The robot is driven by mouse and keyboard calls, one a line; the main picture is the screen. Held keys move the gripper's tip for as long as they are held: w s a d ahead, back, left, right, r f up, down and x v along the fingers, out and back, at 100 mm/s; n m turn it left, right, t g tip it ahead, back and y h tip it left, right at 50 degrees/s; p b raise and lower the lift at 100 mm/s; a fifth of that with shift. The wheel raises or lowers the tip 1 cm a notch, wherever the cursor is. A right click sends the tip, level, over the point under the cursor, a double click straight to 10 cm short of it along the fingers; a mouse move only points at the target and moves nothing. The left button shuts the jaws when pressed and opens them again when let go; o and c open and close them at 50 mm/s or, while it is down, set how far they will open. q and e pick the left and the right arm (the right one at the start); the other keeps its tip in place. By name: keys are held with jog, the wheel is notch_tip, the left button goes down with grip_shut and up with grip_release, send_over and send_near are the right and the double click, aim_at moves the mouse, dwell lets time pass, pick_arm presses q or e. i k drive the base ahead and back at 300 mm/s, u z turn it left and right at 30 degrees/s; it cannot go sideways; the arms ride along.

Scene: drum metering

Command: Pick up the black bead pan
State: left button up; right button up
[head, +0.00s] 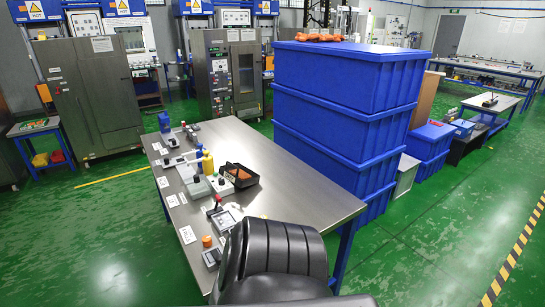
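The black bead pan (256,182) is a small dark tray on the steel table (290,203), a little left of the table's middle. Reddish-brown contents (240,171) show inside it. Neither of my grippers shows in the head view. Nothing is seen touching the pan from above.
Small instruments, white labels and a yellow bottle (207,163) crowd the table's left side. An orange-topped item (207,241) is near the front. Tall stacked blue bins (345,120) rise behind the right side. The table's right half is bare.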

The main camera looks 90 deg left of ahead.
aim_at(240, 175)
jog(key=u, duration=1.25)
jog(key=i, duration=2.2)
jog(key=u, duration=2)
